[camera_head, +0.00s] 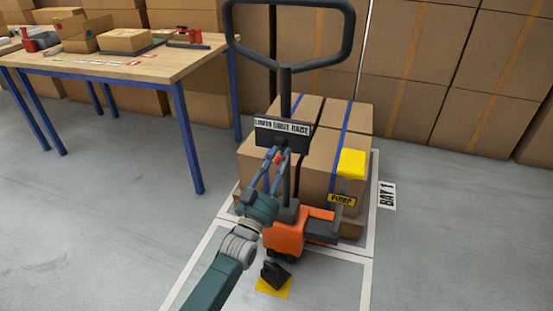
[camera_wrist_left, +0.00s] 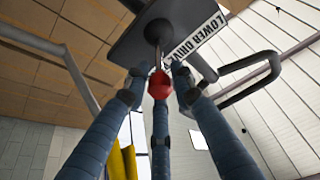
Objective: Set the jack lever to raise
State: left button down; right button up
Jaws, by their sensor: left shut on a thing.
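The jack lever's red knob (camera_head: 278,157) sits below the dark label plate (camera_head: 300,143) on the pallet jack's handle column, under about the middle of the plate. The plate reads LOWER, DRIVE, RAISE from left to right. My left gripper (camera_head: 276,160) is shut on the knob from below. In the left wrist view, the red knob (camera_wrist_left: 160,84) sits between the blue fingers, with its thin stem running up to the plate (camera_wrist_left: 168,28). My right gripper is out of view.
The orange pallet jack (camera_head: 285,237) carries cartons (camera_head: 315,155) in the marked bay. Its black loop handle (camera_head: 289,65) rises above the plate. A yellow PUMP pedal (camera_head: 351,164) is at right. A wooden table (camera_head: 150,68) stands at left; the floor between is clear.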

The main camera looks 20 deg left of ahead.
pick_arm(q)
jog(key=shift+w+d+r, duration=0.1)
jog(key=shift+w+d, duration=0.05)
jog(key=shift+d, duration=0.45)
jog(key=shift+w+d, duration=0.15)
jog(key=shift+d, duration=0.4)
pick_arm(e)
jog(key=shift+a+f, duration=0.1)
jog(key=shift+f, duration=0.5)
pick_arm(q)
jog(key=c, duration=1.8)
grip_release()
jog(key=shift+o, duration=1.2)
jog(key=shift+w+d+f, duration=0.1)
jog(key=shift+d+f, duration=0.05)
jog(key=shift+f, duration=0.05)
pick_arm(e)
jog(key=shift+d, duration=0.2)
